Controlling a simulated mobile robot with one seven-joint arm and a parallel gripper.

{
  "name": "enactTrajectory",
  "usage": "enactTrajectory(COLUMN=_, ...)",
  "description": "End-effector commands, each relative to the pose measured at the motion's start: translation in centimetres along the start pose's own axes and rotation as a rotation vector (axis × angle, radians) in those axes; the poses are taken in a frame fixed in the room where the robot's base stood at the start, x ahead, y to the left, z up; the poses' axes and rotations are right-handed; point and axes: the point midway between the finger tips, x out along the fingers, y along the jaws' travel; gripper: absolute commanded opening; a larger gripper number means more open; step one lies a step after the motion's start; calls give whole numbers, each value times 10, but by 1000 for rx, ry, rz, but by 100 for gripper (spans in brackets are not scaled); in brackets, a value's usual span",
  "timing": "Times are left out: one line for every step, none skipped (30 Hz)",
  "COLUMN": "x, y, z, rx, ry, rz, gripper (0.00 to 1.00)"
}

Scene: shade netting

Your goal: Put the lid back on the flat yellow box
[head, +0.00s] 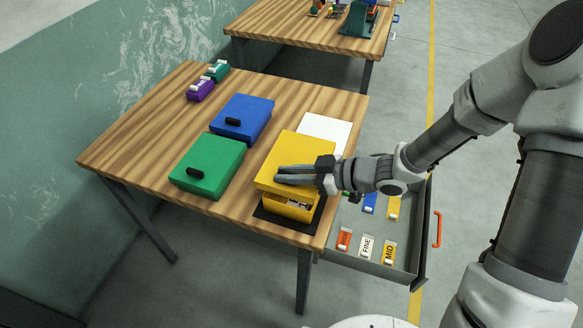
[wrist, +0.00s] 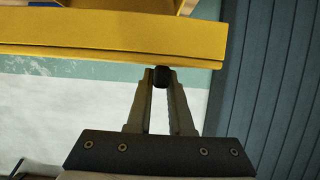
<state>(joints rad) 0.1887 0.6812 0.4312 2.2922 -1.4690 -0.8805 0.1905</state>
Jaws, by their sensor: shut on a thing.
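The yellow lid (head: 297,149) is over the flat yellow box (head: 285,209) at the table's right front. A gap between them at the front shows small contents inside the box, so the lid is not flush there. My gripper (head: 280,176) is shut on the lid's black handle (wrist: 161,77), and its fingers lie across the lid's face. The yellow lid spans the upper wrist view (wrist: 110,35). Whether the lid's back edge touches the box is hidden.
The box stands on a dark mat (head: 264,218). Closed green (head: 212,160) and blue (head: 245,112) boxes are to its left. A white sheet (head: 325,127) lies behind. An open drawer (head: 376,266) with labelled blocks juts out at right. Purple (head: 201,91) and teal blocks stand at back left.

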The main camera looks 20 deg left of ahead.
Motion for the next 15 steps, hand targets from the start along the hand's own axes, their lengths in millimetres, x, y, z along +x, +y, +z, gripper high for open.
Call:
enactTrajectory(x=0, y=0, z=0, rx=0, ry=0, rz=0, gripper=0)
enactTrajectory(x=0, y=0, z=0, rx=0, ry=0, rz=1, gripper=0)
enactTrajectory(x=0, y=0, z=0, rx=1, ry=0, rz=1, gripper=0)
enactTrajectory(x=0, y=0, z=0, rx=1, ry=0, rz=1, gripper=0)
enactTrajectory(x=0, y=0, z=-1, rx=1, ry=0, rz=1, gripper=0)
enactTrajectory(x=-1, y=0, z=-1, rx=1, ry=1, rz=1, gripper=0)
enactTrajectory(x=-1, y=1, z=-2, rx=0, ry=1, rz=1, gripper=0)
enactTrajectory(x=-1, y=1, z=-2, rx=0, ry=1, rz=1, gripper=0)
enactTrajectory(x=1, y=1, z=4, rx=0, ry=1, rz=1, gripper=0)
enactTrajectory(x=2, y=1, z=6, rx=0, ry=1, rz=1, gripper=0)
enactTrajectory(x=3, y=1, z=8, rx=0, ry=1, rz=2, gripper=0)
enactTrajectory(x=4, y=1, z=10, rx=0, ry=1, rz=2, gripper=0)
enactTrajectory(x=5, y=1, z=13, rx=1, ry=1, rz=2, gripper=0)
enactTrajectory(x=6, y=1, z=15, rx=1, ry=1, rz=2, gripper=0)
enactTrajectory(x=7, y=1, z=19, rx=1, ry=1, rz=2, gripper=0)
